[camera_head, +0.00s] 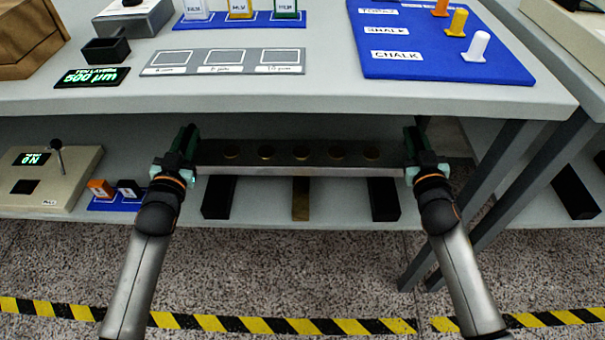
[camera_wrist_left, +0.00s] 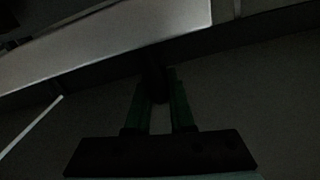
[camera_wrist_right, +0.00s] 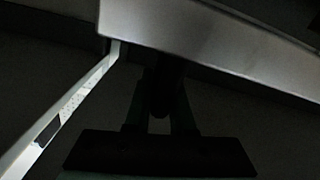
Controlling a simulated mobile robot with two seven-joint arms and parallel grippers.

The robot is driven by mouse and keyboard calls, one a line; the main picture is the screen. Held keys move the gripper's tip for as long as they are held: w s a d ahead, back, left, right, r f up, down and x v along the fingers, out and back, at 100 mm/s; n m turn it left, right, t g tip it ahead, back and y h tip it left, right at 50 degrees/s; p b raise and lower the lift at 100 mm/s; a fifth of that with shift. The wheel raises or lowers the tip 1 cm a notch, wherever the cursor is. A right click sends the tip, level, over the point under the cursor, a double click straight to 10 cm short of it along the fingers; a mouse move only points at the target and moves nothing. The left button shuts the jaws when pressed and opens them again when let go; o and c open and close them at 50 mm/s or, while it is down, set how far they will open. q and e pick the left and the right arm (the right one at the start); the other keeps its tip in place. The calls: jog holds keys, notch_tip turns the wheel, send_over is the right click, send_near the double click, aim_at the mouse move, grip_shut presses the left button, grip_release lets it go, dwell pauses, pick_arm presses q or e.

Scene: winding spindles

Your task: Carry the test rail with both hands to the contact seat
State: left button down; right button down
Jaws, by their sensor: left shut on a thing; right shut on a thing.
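The test rail (camera_head: 298,170) is a long grey bar with a row of round gold-coloured contacts on top. It lies roughly level between my two grippers, in front of the lower shelf. My left gripper (camera_head: 178,158) is shut on its left end and my right gripper (camera_head: 423,158) on its right end. Under the rail, two black blocks (camera_head: 219,199) (camera_head: 383,200) and a brass-coloured piece (camera_head: 301,200) between them stand on the shelf, looking like the contact seat. The rail hides their tops; I cannot tell whether it touches them. Both wrist views are very dark.
The worktop (camera_head: 330,95) overhangs the lower shelf (camera_head: 260,212). A beige device (camera_head: 60,180) with a lever and a small blue tray (camera_head: 118,202) stand left on the shelf. Dark table legs (camera_head: 490,190) rise on the right. Above are a blue board (camera_head: 425,45) and a grey plate (camera_head: 225,62).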

pick_arm(q)
jog(key=shift+a, duration=0.25)
pick_arm(e)
jog(key=shift+d, duration=0.25)
